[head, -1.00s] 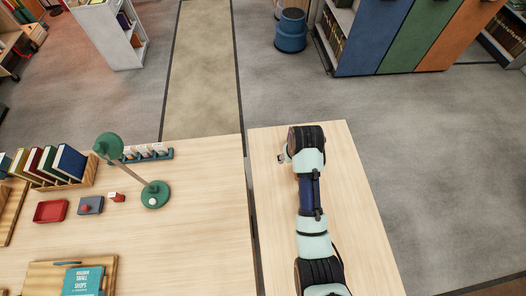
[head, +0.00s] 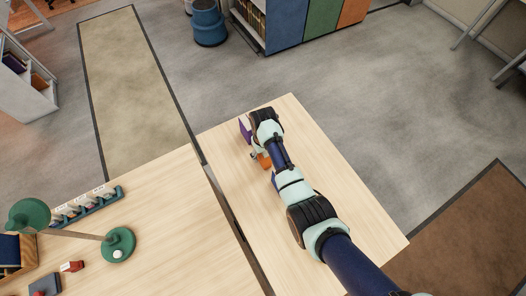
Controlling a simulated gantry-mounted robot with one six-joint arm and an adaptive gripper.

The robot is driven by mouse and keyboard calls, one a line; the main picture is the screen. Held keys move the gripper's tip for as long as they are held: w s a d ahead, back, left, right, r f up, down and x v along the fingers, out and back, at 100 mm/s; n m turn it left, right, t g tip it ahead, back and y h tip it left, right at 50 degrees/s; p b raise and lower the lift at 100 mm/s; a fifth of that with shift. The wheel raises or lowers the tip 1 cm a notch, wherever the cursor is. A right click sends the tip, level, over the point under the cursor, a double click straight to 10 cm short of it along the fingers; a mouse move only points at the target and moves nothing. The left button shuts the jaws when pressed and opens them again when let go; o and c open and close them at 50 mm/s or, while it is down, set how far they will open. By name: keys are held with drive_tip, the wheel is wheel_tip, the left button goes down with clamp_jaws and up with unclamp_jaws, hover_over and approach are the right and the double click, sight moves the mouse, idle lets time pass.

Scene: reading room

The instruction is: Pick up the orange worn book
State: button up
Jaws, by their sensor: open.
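In the head view, an orange object (head: 265,161), likely the orange worn book, shows beside my arm on the right-hand table (head: 325,190). Most of it is hidden by the arm, so its cover and wear cannot be made out. My gripper (head: 253,155) is open, small in view, just left of the orange object. Whether it touches the object cannot be told.
A purple item (head: 244,128) stands just beyond my gripper, partly behind the arm. A narrow gap separates this table from the left table, which holds a green lamp (head: 119,243) and a teal rack (head: 88,207). The right table's front part is clear.

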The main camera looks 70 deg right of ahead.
drive_tip(key=shift+f, duration=0.3)
clamp_jaws()
drive_tip(key=shift+r, duration=0.1)
wheel_tip(320, 180, up, 20)
drive_tip(key=p, duration=0.6)
drive_tip(key=shift+p, duration=0.4)
